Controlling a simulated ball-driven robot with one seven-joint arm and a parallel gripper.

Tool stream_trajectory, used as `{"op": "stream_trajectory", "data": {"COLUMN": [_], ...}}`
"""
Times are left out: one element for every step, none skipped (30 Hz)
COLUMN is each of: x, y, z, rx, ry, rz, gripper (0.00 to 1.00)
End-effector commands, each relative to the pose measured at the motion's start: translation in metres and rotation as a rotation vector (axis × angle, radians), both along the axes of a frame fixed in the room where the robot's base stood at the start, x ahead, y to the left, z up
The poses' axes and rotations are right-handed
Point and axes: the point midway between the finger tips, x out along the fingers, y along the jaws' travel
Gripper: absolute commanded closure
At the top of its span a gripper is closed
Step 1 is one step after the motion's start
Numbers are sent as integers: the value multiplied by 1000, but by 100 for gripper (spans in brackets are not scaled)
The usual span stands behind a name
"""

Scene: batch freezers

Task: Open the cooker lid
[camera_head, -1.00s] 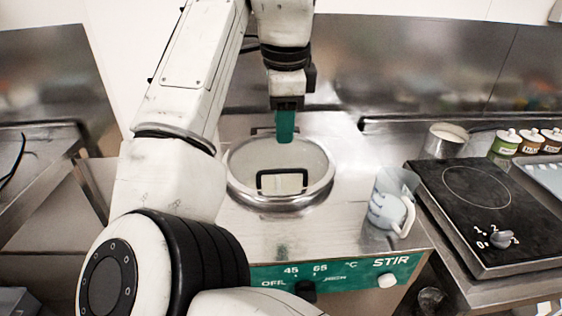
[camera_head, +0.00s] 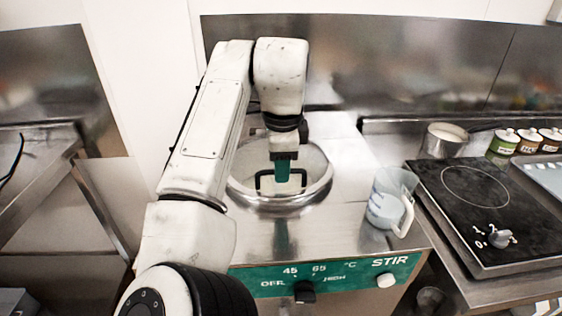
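The cooker (camera_head: 345,225) is a steel box with a green front panel. Its round lid (camera_head: 312,180) lies flat and closed over the opening, ringed by a shiny metal rim. The lid's black bar handle (camera_head: 262,183) stands at its middle. My gripper (camera_head: 283,178), with green fingers, points down in front of the handle bar and covers its middle part. The fingers look like one narrow green shape, so their opening does not show. I cannot tell whether they touch the handle.
A clear jug (camera_head: 385,205) with a white handle stands on the cooker's right. A black hotplate (camera_head: 480,205) is at right, with a steel pot (camera_head: 444,140) and several labelled jars (camera_head: 504,142) behind it. The cooker panel has a black knob (camera_head: 305,292) and a white knob (camera_head: 386,280).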

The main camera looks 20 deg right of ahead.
Motion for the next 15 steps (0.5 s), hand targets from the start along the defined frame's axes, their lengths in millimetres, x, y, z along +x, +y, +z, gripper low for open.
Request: {"op": "stream_trajectory", "data": {"x": [0, 0, 0, 0, 0, 0, 0, 0, 0, 0, 0, 0, 0, 0, 0], "y": [0, 0, 0, 0, 0, 0, 0, 0, 0, 0, 0, 0, 0, 0, 0], "z": [0, 0, 0, 0, 0, 0, 0, 0, 0, 0, 0, 0, 0, 0, 0], "rx": [0, 0, 0, 0, 0, 0, 0, 0, 0, 0, 0, 0, 0, 0, 0], "ry": [0, 0, 0, 0, 0, 0, 0, 0, 0, 0, 0, 0, 0, 0, 0], "rz": [0, 0, 0, 0, 0, 0, 0, 0, 0, 0, 0, 0, 0, 0, 0], "gripper": [62, 62, 62, 64, 67, 71, 73, 76, 80, 83, 86, 90, 93, 95, 99]}}
